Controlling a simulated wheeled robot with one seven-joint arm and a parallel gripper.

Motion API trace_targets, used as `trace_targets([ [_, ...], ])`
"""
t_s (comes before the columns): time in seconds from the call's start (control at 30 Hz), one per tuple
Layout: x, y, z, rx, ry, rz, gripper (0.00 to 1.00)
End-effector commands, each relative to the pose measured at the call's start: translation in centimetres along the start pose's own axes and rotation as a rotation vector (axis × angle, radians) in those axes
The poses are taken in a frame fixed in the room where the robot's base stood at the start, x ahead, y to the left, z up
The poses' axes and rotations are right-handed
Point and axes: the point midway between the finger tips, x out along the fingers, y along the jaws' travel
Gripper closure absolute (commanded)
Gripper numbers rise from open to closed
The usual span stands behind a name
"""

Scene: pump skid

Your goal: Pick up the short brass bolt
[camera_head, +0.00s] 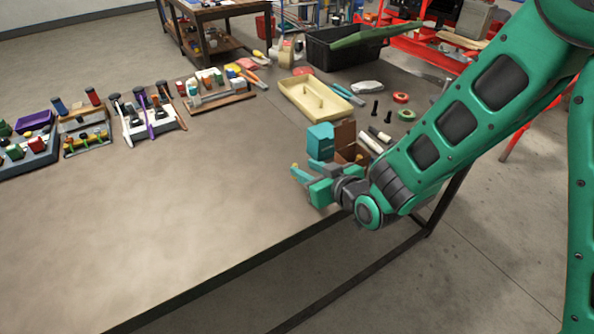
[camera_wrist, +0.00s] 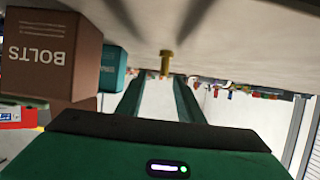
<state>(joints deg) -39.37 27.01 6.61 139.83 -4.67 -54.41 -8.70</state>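A small brass bolt (camera_wrist: 166,63) shows in the wrist view, standing on its wider head on the tabletop, which appears at the top of that view. It lies ahead, between the lines of my two fingers. In the head view a small brass-yellow spot (camera_head: 295,167), likely this bolt, is by the fingertips. My gripper (camera_head: 304,177) is low over the table near its front edge, pointing left. In the wrist view its green fingers (camera_wrist: 160,85) are apart with nothing gripped between them. Whether the bolt is between the tips or just beyond them I cannot tell.
A brown box marked BOLTS (camera_wrist: 52,55) and a teal box (camera_wrist: 112,68) stand close beside my gripper. In the head view a cream tray (camera_head: 285,93) and black bolts (camera_head: 375,107) lie behind. Tool racks (camera_head: 150,118) line the back left. The table's left front is clear.

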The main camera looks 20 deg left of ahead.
Motion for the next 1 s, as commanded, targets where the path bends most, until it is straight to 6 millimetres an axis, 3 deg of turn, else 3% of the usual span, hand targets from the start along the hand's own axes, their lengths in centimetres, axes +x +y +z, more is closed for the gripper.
trace_targets([
  [0.4, 4.7, -0.6, 0.0, -0.002, 0.000, -0.002, 0.66],
  [0.73, 5.4, -0.5, 0.0, -0.001, 0.000, -0.001, 0.66],
  [0.9, 5.3, -0.5, 0.0, -0.001, 0.000, -0.001, 1.00],
  [1.0, 5.3, -0.5, 0.0, -0.001, 0.000, -0.001, 1.00],
])
